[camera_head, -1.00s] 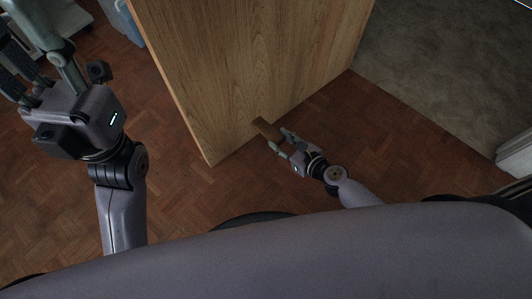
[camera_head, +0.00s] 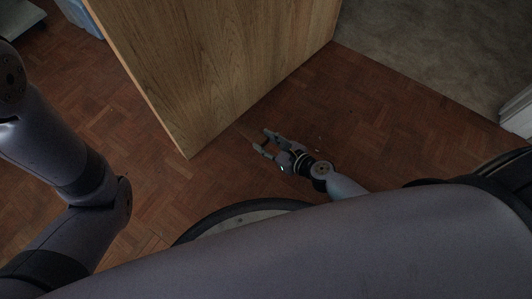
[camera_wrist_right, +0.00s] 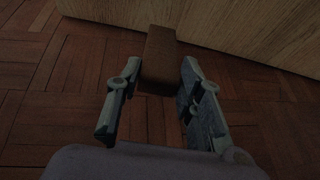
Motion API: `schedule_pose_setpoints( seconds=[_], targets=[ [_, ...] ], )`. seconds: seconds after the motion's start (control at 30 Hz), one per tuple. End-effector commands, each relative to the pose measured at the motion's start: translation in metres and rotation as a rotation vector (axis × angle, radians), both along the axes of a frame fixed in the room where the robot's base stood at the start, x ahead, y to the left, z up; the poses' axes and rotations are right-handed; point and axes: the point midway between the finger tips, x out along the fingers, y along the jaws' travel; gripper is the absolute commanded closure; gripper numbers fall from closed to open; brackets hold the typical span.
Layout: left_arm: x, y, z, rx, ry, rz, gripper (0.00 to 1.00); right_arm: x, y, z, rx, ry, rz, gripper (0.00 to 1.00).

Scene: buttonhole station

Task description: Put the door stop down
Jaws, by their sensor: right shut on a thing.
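The door stop (camera_wrist_right: 160,62) is a brown block in the right wrist view, lying between the two fingers of my right gripper (camera_wrist_right: 159,78). My right gripper is shut on it. The far end of the door stop overlaps the lower edge of the wooden door in that view. I cannot tell whether it touches the door or the floor. In the head view my right gripper (camera_head: 261,139) is low, near the door's bottom edge. There the brown stop blends into the floor and is hard to make out. My left gripper is outside the view.
The wooden door (camera_head: 215,65) stands in the upper middle, its near corner at the lower left. The brown parquet floor (camera_head: 150,185) is clear around it. A grey carpet (camera_head: 420,50) lies at upper right, beside a white frame piece (camera_head: 518,115).

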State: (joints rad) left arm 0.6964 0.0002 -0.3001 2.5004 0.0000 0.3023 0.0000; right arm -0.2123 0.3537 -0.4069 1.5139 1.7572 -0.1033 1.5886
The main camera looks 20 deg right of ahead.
Motion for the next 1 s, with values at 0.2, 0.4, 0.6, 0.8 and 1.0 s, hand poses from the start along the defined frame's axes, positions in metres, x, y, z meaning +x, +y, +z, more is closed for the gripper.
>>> schedule_pose_setpoints(
  seconds=[0.2, 0.4, 0.6, 0.8, 1.0],
  targets=[
    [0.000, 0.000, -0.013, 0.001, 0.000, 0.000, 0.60, 0.000, 0.000, -0.014, 0.001, 0.000, 0.000, 0.94],
    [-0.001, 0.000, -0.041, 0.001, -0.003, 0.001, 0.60, 0.000, 0.000, -0.043, 0.002, 0.001, -0.001, 0.94],
    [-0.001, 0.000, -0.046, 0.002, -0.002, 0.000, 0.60, 0.000, 0.000, -0.048, 0.001, 0.000, 0.000, 0.94],
    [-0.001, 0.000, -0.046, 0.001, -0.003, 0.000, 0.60, 0.000, 0.000, -0.048, 0.001, 0.000, 0.000, 0.94],
    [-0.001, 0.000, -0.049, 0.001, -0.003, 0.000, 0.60, 0.000, 0.000, -0.052, 0.001, 0.000, 0.000, 0.62]
  ],
)
